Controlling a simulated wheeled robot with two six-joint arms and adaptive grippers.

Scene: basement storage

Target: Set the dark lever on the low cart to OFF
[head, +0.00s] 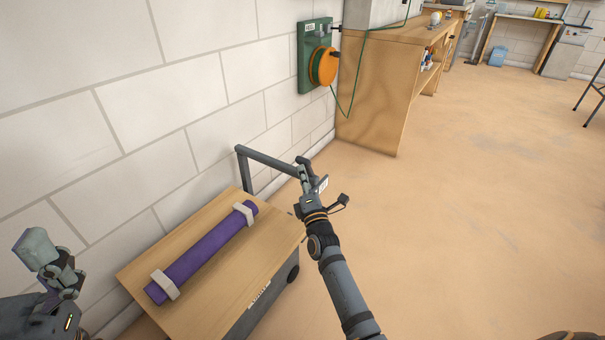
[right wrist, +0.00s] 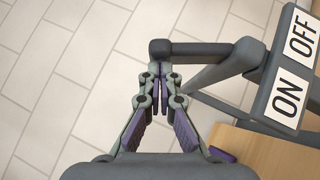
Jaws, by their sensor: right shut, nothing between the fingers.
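The low cart (head: 277,232) stands against the wall, with a grey push-handle frame (head: 266,159) at its far end. In the right wrist view, a dark lever (right wrist: 200,50) sticks out leftward from near a white ON/OFF plate (right wrist: 292,66), ending in a stubby knob. OFF is the upper word there and ON the lower; I cannot tell which setting the lever is at. My right gripper (head: 305,167) is shut and empty, its fingertips (right wrist: 161,72) close by the lever's end; contact is unclear. My left gripper (head: 47,258) is at the lower left, its jaws unclear.
A purple roll (head: 205,250) lies in two white holders on the cart top. A green wall box with an orange reel (head: 322,66) hangs above, its green cable running to a wooden workbench (head: 375,85). The floor (head: 470,200) to the right is clear.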

